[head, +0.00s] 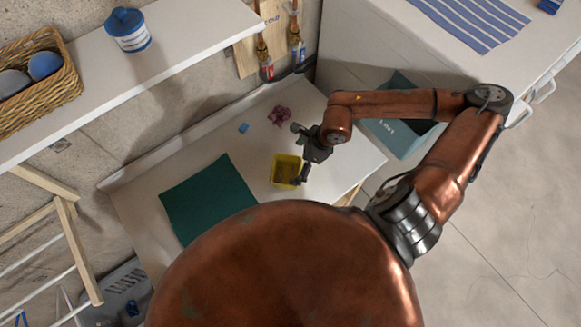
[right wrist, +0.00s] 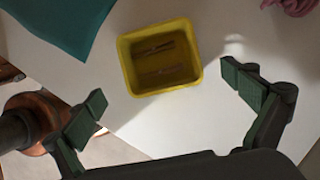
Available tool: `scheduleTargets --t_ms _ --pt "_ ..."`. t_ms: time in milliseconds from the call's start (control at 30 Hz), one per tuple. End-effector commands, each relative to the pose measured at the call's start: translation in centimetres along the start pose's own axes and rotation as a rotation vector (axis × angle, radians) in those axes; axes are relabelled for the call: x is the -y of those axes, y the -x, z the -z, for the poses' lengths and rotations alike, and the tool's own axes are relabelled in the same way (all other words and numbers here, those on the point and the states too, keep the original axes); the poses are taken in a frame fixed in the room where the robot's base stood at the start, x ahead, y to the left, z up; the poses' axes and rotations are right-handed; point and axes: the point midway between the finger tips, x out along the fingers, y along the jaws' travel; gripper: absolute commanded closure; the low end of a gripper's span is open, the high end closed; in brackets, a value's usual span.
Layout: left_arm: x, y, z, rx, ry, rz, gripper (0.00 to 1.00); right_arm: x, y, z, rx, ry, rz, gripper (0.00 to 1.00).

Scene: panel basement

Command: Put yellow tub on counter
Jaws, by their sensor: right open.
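The yellow tub (head: 284,170) stands upright on a white table (head: 146,222), to the right of a green mat. It also shows in the right wrist view (right wrist: 159,57), where a few small thin items seem to lie inside it. My right gripper (head: 301,158) is over the tub's right side in the head view. In the right wrist view the right gripper (right wrist: 172,108) has its fingers spread wide and empty, with the tub beyond and between them. I cannot tell whether a finger touches the tub. The left gripper is not in view.
A green mat (head: 208,197), a pink cloth (head: 279,116) and a small blue item (head: 243,128) lie on the table. A white counter (head: 455,50) with a striped cloth (head: 474,18) is at upper right. A teal box (head: 397,137) is below it. A shelf (head: 190,40) holds a basket (head: 40,85).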

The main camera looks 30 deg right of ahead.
Motion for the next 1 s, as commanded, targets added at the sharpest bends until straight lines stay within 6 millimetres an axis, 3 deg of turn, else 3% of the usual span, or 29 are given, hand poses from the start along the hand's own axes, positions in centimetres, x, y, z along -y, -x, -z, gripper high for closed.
scheduleTargets --t_ms 267,1000 --pt "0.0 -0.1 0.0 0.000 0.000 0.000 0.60 0.0 2.4 0.0 0.000 0.000 0.000 0.01" --pt "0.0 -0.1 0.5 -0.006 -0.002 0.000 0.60 0.0 2.5 0.1 0.000 -0.002 0.001 0.01"
